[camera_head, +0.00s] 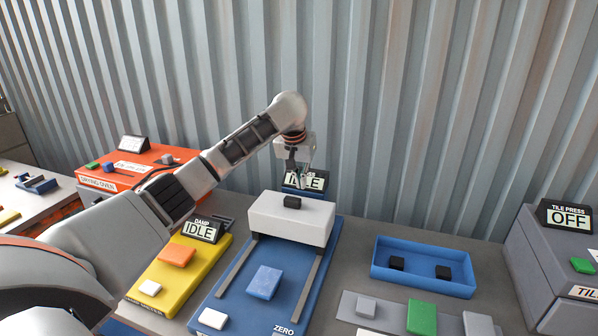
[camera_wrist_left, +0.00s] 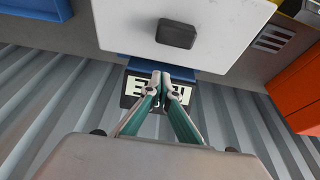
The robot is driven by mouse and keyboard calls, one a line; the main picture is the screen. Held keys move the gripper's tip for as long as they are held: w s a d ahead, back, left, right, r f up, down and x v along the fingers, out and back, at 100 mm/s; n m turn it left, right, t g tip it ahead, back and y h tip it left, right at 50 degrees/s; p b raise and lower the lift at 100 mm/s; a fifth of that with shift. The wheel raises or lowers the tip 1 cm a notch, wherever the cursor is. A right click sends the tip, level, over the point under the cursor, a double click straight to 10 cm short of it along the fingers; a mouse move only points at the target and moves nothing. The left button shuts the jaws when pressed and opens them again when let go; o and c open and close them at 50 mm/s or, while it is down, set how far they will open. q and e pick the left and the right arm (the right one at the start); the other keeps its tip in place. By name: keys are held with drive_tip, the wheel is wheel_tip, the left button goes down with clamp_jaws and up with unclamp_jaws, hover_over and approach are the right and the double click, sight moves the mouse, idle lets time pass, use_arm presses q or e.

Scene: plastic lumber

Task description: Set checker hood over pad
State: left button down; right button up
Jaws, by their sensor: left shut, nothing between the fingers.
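The checker hood (camera_head: 291,217) is a white box with a black knob (camera_head: 292,202) on top. A light blue square pad (camera_head: 265,283) lies on the base in front of the hood, uncovered. My left gripper (camera_head: 304,178) is shut and empty behind the hood, in front of the IDLE display (camera_head: 318,180). In the left wrist view, the closed fingertips (camera_wrist_left: 168,76) are apart from the knob (camera_wrist_left: 176,33) and beside the hood's edge (camera_wrist_left: 120,40). My right gripper is not in view.
A yellow damp station (camera_head: 180,272) stands left of the base and an orange drying oven (camera_head: 130,172) farther left. A blue tray (camera_head: 423,268) with two black pieces and the grey tile press (camera_head: 535,262) stand right. A corrugated wall (camera_head: 420,110) closes the back.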

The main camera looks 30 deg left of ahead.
use_arm(q)
drive_tip(key=shift+f, duration=0.5)
drive_tip(key=shift+s+d, duration=0.1)
drive_tip(key=shift+s, duration=0.25)
drive_tip(key=shift+s+d+r, duration=0.1)
drive_tip(key=shift+s+d, duration=0.05)
drive_tip(key=shift+s, duration=0.75)
drive_tip(key=shift+s+d+p, duration=0.2)
drive_tip(key=shift+s+p, duration=0.1)
drive_tip(key=shift+s, duration=0.25)
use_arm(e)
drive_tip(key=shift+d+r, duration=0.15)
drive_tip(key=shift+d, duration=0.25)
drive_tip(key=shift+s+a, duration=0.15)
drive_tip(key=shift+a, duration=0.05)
